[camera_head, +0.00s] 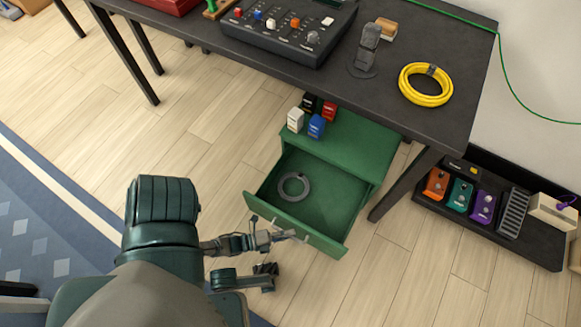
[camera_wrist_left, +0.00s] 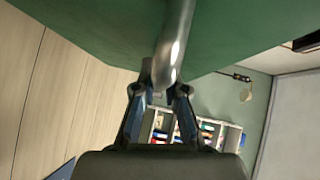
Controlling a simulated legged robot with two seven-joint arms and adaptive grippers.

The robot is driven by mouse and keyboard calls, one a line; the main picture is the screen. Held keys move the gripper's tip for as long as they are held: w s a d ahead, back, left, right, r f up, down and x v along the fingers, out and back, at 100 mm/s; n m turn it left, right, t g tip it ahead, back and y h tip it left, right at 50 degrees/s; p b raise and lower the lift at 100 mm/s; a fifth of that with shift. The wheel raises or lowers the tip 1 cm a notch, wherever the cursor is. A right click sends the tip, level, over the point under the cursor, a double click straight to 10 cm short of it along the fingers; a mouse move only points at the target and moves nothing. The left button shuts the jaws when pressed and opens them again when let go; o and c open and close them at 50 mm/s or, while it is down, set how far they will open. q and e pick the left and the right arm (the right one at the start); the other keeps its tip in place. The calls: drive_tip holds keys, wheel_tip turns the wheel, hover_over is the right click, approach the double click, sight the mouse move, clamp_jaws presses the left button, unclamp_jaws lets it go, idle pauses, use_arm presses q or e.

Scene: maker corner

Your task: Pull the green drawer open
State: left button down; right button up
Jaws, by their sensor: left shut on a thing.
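The green drawer (camera_head: 330,229) is pulled out of a low green cabinet (camera_head: 350,145) under the dark table. Its inside shows, with a grey ring (camera_head: 293,187) lying on the bottom. A silver bar handle is on its front; the handle (camera_wrist_left: 174,45) is large in the left wrist view. My left gripper (camera_head: 283,237) is at the drawer front. In the left wrist view its two fingers (camera_wrist_left: 163,88) close around the handle, shut on it. The drawer front (camera_wrist_left: 100,30) fills the top of that view.
Small boxes (camera_head: 316,127) stand on the cabinet top. The dark table (camera_head: 440,125) above carries a mixer (camera_head: 290,30) and a yellow cable coil (camera_head: 425,84). Pedals sit on a low board (camera_head: 540,248) at right. Wooden floor in front of the drawer is clear.

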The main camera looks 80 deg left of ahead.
use_arm(q)
drive_tip(key=shift+s+d+f, duration=0.15)
drive_tip(key=shift+s+f, duration=0.1)
drive_tip(key=shift+s, duration=0.05)
drive_tip(key=c, duration=1.5)
unclamp_jaws()
drive_tip(key=shift+r, duration=0.1)
drive_tip(key=s, duration=0.4)
drive_tip(key=s+r, duration=0.1)
drive_tip(key=s, duration=0.6)
drive_tip(key=shift+s+d+r, duration=0.3)
drive_tip(key=shift+s+d, duration=0.05)
drive_tip(key=shift+d, duration=0.05)
